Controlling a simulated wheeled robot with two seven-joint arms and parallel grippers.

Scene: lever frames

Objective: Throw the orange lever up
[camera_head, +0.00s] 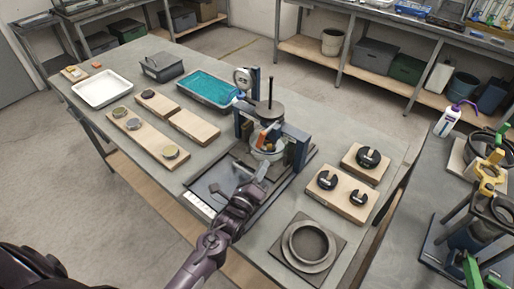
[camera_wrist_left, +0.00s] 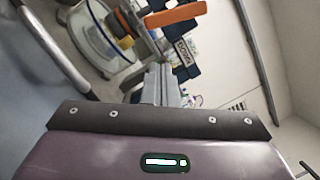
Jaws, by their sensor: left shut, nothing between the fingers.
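The orange lever (camera_head: 265,134) is a small bar on the blue-framed device (camera_head: 298,147) at the middle of the table. In the left wrist view the lever (camera_wrist_left: 176,15) is a flat orange bar at the top, beyond the fingertips and apart from them. My left gripper (camera_head: 262,172) is shut and empty, just in front of the device, lower in the picture than the lever. In the wrist view its closed fingers (camera_wrist_left: 160,82) point toward the device. My right gripper is not in view.
A round pale bowl (camera_head: 268,150) sits within the device, below the lever. Wooden boards with black discs (camera_head: 352,204) and a ring on a plate (camera_head: 308,243) lie to the right. A blue tray (camera_head: 207,88) stands behind. Bare table shows around the ring plate.

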